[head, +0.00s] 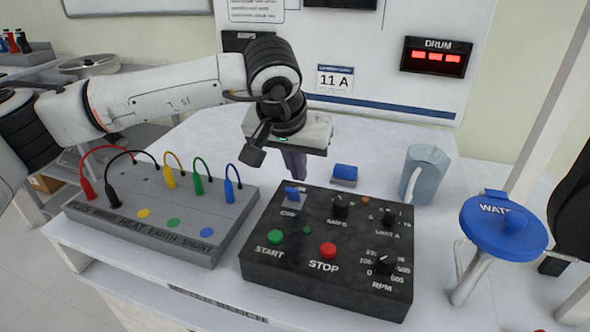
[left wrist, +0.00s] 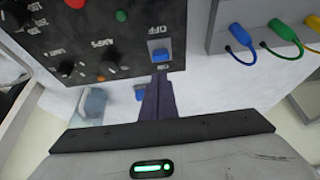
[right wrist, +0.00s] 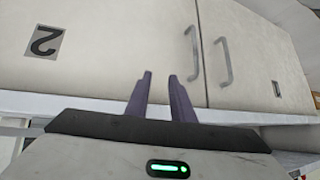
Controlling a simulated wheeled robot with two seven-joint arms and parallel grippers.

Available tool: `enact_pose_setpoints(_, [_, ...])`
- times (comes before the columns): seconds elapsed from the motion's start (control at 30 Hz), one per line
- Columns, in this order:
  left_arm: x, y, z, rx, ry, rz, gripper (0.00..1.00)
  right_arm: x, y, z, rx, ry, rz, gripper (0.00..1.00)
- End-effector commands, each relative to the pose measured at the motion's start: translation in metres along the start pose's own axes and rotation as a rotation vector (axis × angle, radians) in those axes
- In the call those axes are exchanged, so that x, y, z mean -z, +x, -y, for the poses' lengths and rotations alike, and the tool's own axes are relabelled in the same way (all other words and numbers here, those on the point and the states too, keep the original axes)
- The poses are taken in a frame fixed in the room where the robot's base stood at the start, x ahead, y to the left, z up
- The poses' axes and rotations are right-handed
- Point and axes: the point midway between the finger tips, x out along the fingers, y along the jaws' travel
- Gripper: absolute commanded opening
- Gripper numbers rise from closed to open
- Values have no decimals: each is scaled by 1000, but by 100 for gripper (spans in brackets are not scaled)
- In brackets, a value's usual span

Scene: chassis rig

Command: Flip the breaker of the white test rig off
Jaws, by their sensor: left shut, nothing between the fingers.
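A black control box (head: 325,255) sits on the white bench. A blue switch (head: 291,195) is at its far left corner, with a white label partly readable below it. The switch also shows in the left wrist view (left wrist: 160,55). My left gripper (head: 297,176) is shut and empty, its purple fingers pointing down just behind the switch. In the left wrist view the fingertips (left wrist: 160,77) appear close to the switch; I cannot tell whether they touch. My right gripper (right wrist: 159,76) is open and empty before white cabinet doors (right wrist: 130,50). It is out of the head view.
A small blue block on a grey base (head: 345,173) and a blue-grey jug (head: 425,175) stand behind the box. A grey terminal box (head: 160,220) with several cables is at left. A white panel (head: 390,100) stands behind.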

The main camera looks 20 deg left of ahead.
Motion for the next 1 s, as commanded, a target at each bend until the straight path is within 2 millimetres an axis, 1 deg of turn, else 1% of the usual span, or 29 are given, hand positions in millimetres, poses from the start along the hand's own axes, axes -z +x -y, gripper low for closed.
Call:
enact_pose_setpoints(0.03, [2, -4, 0, 0, 0, -1, 0, 2, -2, 0, 0, 0, 0, 22])
enact_pose_setpoints(0.17, [5, -9, 0, 0, -1, 0, 0, 5, -5, 0, -1, -1, -2, 22])
enact_pose_setpoints(0.6, [5, -11, 0, -1, 0, 0, 0, 8, -2, -2, -4, -6, -8, 22])
enact_pose_setpoints(0.67, [6, -19, 0, -3, 0, -2, 0, 8, -2, -2, -5, -7, -7, 22])
enact_pose_setpoints(0.77, [6, -35, 0, -2, 1, -3, 0, 9, -2, -2, -5, -8, -8, 22])
enact_pose_setpoints(1.0, [6, -84, 0, -1, 0, -3, 0, 11, -3, -2, -5, -8, -10, 22])
